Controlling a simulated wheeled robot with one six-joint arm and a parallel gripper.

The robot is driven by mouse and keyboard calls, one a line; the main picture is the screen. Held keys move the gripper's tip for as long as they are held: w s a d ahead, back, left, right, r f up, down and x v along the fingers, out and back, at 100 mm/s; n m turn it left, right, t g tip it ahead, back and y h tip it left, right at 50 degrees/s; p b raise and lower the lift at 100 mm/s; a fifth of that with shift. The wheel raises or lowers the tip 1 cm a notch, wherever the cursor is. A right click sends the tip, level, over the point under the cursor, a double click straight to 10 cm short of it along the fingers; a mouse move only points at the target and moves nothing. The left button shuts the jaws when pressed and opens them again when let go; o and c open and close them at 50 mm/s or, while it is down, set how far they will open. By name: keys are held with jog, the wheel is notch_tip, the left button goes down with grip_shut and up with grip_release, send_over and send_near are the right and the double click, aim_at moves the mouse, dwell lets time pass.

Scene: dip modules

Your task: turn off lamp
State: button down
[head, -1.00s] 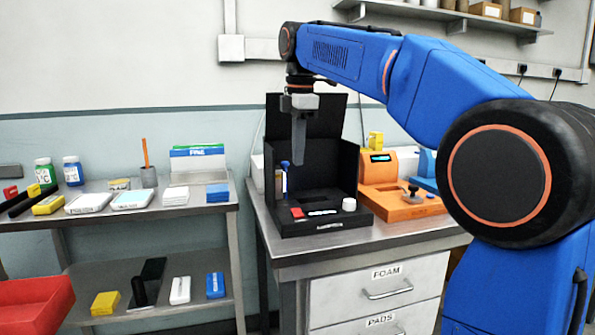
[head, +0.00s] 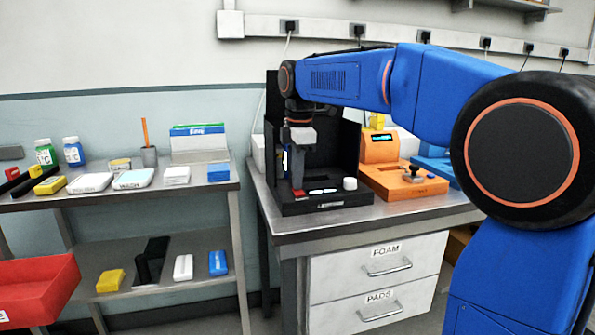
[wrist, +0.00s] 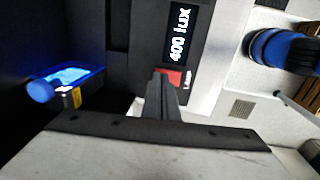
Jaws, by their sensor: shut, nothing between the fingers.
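A black open box (head: 346,150) stands on the metal bench, with a red switch (head: 298,194) at the front left of its base. In the wrist view the red switch (wrist: 174,78) sits beside a word that looks like "Lamp". A lit display (wrist: 180,34) near it reads "400 lux". My gripper (head: 298,184) is shut and empty, pointing down at the switch. In the wrist view its fingertips (wrist: 160,76) overlap the switch's edge; I cannot tell whether they touch it. A blue-capped item (wrist: 68,82) glows blue inside the box.
An orange device (head: 400,180) stands right of the box. A white round piece (head: 350,184) sits on the box's base. A metal shelf (head: 150,187) with bottles and small boxes is at left, and a red bin (head: 38,287) is at lower left.

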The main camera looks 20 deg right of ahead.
jog(key=shift+w+f, duration=0.1)
jog(key=shift+f, duration=0.1)
dwell(0.3)
jog(key=shift+s+r, duration=0.1)
jog(key=shift+s, duration=0.7)
jog(key=shift+r, duration=0.55)
notch_tip(320, 180, up, 13)
jog(key=s, duration=0.1)
jog(key=shift+s, duration=0.35)
jog(key=shift+f, duration=0.1)
